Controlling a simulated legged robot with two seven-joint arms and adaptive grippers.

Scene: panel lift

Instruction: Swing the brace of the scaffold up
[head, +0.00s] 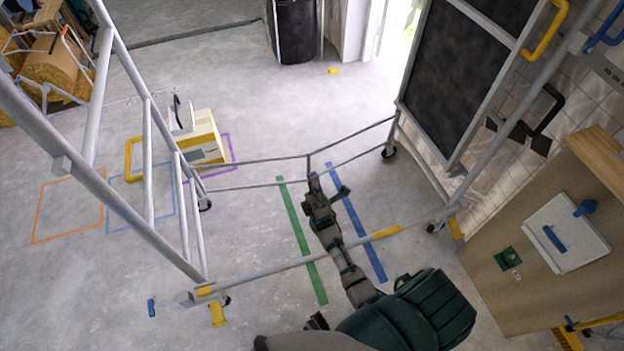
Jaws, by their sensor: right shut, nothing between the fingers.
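The scaffold stands across the view, with a grey tube frame (148,160) on the left and a second upright frame (510,120) on the right. A thin grey folding brace (255,160) spans low between them at the far side, with two rails bent at a joint near its middle. My right gripper (316,184) is at that middle joint, close to the lower rail. It is shut with nothing held; I cannot tell whether it touches the brace. My left gripper is not clearly visible; a small dark part of my own body shows at the bottom edge.
A near bar (280,267) with yellow sections crosses under my right arm. Green (302,240) and blue (358,236) tape strips mark the floor. A yellow-and-white box (200,140) stands behind the left frame. A wooden panel (535,240) is at right.

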